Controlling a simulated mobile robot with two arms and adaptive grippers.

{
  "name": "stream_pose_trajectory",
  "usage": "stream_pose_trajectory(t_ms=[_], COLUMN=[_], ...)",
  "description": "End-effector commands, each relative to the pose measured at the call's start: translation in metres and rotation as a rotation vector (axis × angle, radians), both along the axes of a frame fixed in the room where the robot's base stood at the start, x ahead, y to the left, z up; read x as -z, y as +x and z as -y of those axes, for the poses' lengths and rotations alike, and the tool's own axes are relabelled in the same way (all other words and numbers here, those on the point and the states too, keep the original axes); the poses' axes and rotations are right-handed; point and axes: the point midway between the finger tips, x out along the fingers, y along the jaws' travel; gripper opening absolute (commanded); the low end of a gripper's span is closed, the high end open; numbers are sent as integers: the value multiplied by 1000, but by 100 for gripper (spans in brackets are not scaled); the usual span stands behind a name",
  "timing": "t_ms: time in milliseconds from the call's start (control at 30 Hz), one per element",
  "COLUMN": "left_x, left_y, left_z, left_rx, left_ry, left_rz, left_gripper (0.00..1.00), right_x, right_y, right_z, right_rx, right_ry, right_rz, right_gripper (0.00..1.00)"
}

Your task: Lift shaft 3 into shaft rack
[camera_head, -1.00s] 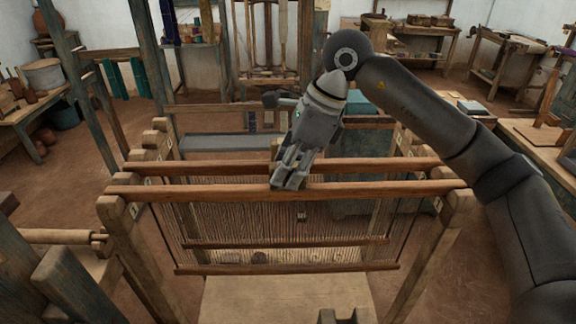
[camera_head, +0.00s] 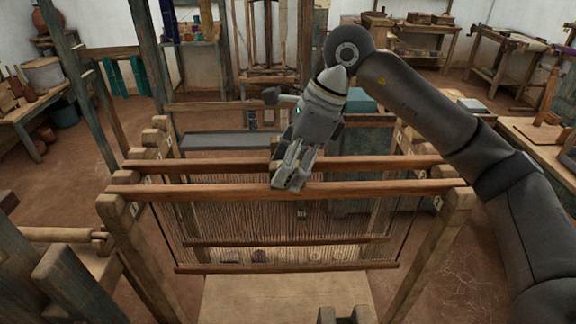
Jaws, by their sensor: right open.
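Two long red-brown heddle shaft bars lie side by side across the wooden end frames, the front bar (camera_head: 390,192) and the rear bar (camera_head: 385,163). Fine heddle cords (camera_head: 250,222) hang from them to lower bars (camera_head: 290,267). I cannot tell from the small tags which one is shaft 3. My right gripper (camera_head: 291,182) points down at the middle of the front bar, its fingers open and at the bar's top edge. It hides a short stretch of both bars.
Notched wooden end posts (camera_head: 457,200) with small white tags stand at both sides. A pale board (camera_head: 285,296) lies in front. A teal post and loom frame (camera_head: 62,280) stand close at lower left.

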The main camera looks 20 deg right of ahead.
Motion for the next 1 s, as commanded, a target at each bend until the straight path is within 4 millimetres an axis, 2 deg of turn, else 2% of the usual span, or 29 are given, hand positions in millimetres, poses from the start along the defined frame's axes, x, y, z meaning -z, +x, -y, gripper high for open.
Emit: stream_pose_trajectory(t_ms=[500,700,1000], left_x=[0,0,-1], left_y=[3,3,4], left_z=[1,1,1], left_rx=[1,1,1], left_ry=[-1,-1,-1], left_rz=[5,5,5], left_gripper=[40,40,40], right_x=[-91,-106,-108], right_y=[-10,-12,-12], right_z=[36,42,43], right_rx=[1,-1,-1], right_ry=[2,2,2], right_rz=[5,2,2], right_gripper=[51,51,51])
